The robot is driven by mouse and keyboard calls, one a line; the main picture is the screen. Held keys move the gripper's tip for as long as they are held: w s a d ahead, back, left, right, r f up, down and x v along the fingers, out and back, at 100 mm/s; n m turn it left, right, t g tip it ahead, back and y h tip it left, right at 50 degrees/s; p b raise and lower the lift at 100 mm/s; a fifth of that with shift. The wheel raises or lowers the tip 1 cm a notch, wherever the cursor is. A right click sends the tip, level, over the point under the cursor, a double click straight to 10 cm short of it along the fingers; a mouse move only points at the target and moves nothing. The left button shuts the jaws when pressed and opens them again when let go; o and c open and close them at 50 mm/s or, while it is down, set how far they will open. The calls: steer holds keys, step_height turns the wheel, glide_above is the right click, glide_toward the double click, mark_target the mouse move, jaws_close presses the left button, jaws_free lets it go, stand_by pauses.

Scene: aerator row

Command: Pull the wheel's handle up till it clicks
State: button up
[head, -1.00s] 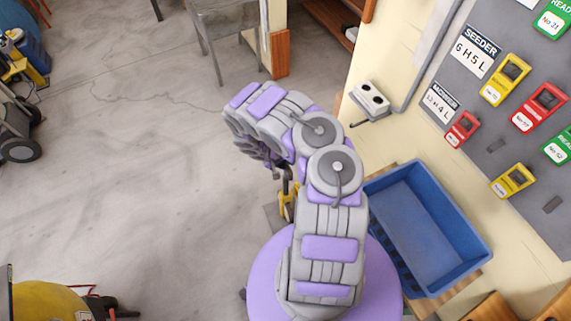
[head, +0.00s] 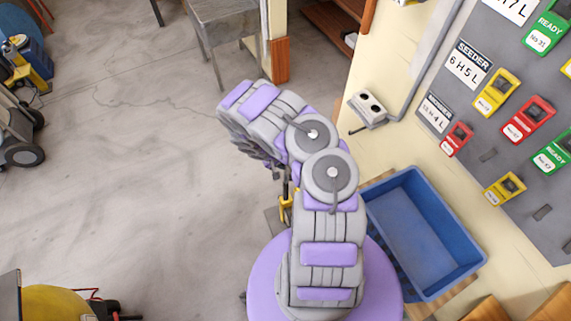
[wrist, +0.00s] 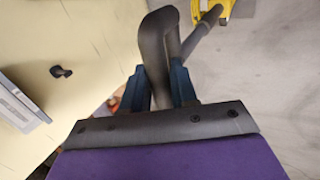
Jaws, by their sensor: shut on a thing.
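The handle (wrist: 158,45) is a dark grey loop with a bar running up to a yellow body (wrist: 213,9) at the top of the wrist view. My gripper (wrist: 160,85) has its blue fingers on either side of the lower handle and is shut on it. In the head view, a small yellow part (head: 286,210) shows just left of my arm, with a dark upright piece above it. My arm hides most of it, and my gripper is hidden there. I cannot make out the wheel.
A blue bin (head: 425,235) stands right of my arm by the wall. A socket box (head: 367,108) and a tag board (head: 487,152) are on the wall. A grey metal table (head: 222,25) stands at the back. Open concrete floor (head: 120,180) lies to the left.

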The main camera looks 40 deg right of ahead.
steer(key=shift+r+p, duration=2.85)
steer(key=shift+r, duration=2.45)
steer(key=o, duration=0.9)
steer(key=shift+r, duration=0.15)
steer(key=p+v, duration=0.4)
steer(key=v, duration=0.5)
steer(key=shift+p, duration=0.35)
